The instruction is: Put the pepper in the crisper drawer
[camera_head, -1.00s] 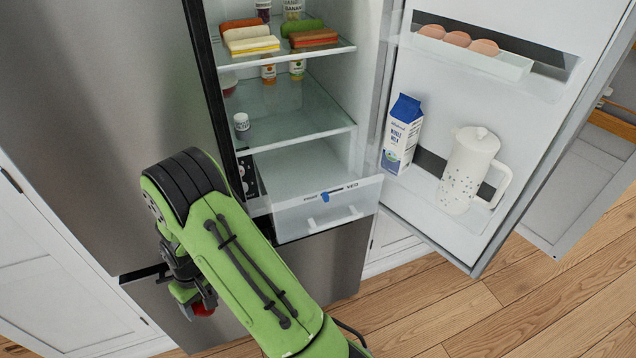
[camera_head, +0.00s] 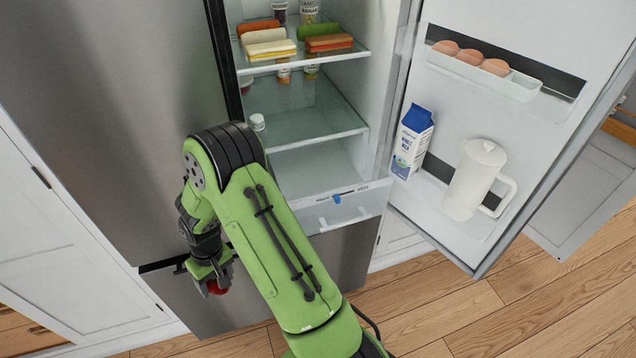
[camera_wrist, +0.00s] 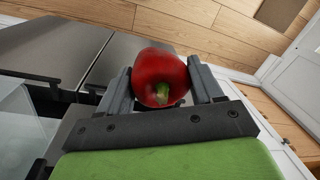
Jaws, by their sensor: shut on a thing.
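A red pepper (camera_wrist: 158,76) with a green stem sits between the two fingers of my gripper (camera_wrist: 165,85), which is shut on it. In the head view my gripper (camera_head: 212,280) hangs low in front of the steel fridge front, with a bit of the red pepper (camera_head: 217,288) showing. The crisper drawer (camera_head: 345,208) is at the bottom of the open fridge compartment, right of the gripper. It has a clear front with a blue slider. My arm covers its left part, and I cannot see inside it.
The fridge door (camera_head: 480,130) stands open at right, holding eggs (camera_head: 470,56), a milk carton (camera_head: 412,142) and a white pitcher (camera_head: 474,180). Glass shelves (camera_head: 310,118) above the drawer hold sandwiches (camera_head: 268,44) and small bottles. Wooden floor lies clear in front.

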